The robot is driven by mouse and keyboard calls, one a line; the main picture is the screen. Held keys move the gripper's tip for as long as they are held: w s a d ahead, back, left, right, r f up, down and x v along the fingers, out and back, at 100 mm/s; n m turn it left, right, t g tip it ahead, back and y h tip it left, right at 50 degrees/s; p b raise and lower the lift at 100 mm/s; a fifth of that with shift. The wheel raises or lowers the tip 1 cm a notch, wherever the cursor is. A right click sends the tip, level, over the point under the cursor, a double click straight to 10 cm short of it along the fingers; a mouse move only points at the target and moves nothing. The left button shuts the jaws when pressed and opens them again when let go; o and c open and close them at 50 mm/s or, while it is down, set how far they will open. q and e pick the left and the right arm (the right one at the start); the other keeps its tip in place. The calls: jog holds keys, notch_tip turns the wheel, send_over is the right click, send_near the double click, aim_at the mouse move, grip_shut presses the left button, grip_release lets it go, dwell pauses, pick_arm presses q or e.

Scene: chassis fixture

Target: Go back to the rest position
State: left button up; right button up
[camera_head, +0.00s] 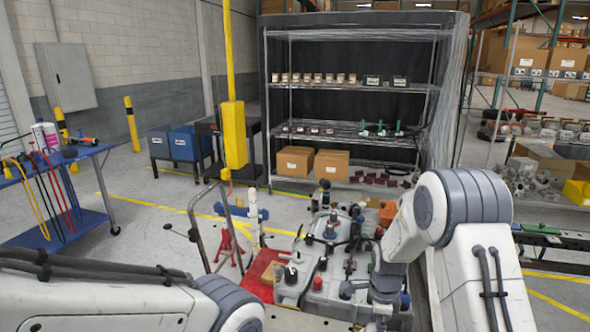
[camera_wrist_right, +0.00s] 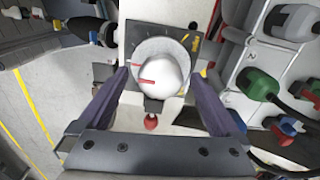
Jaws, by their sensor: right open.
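My right gripper (camera_wrist_right: 160,76) is open in the right wrist view, with its two dark fingers on either side of a white round knob (camera_wrist_right: 158,75) on a grey dial plate. I cannot tell whether the fingers touch it. Red marks show on the knob. In the head view my right arm reaches down from the right over the fixture (camera_head: 318,290), and its fingers are hidden or too small to make out. My left arm lies across the lower left of the head view. Its gripper is out of the picture.
A green-ended grey connector (camera_wrist_right: 258,84) and a red ball-ended part (camera_wrist_right: 151,122) sit near the right fingers. A blue tool cart (camera_head: 75,225) stands at left, a yellow post (camera_head: 233,135) behind the fixture, and a wire shelf (camera_head: 350,133) at the back.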

jog(key=n, duration=0.5)
jog(key=shift+r, duration=0.1)
jog(key=n, duration=0.4)
jog(key=shift+n, duration=0.4)
jog(key=n, duration=0.9)
jog(key=shift+n, duration=0.4)
jog(key=shift+r, duration=0.9)
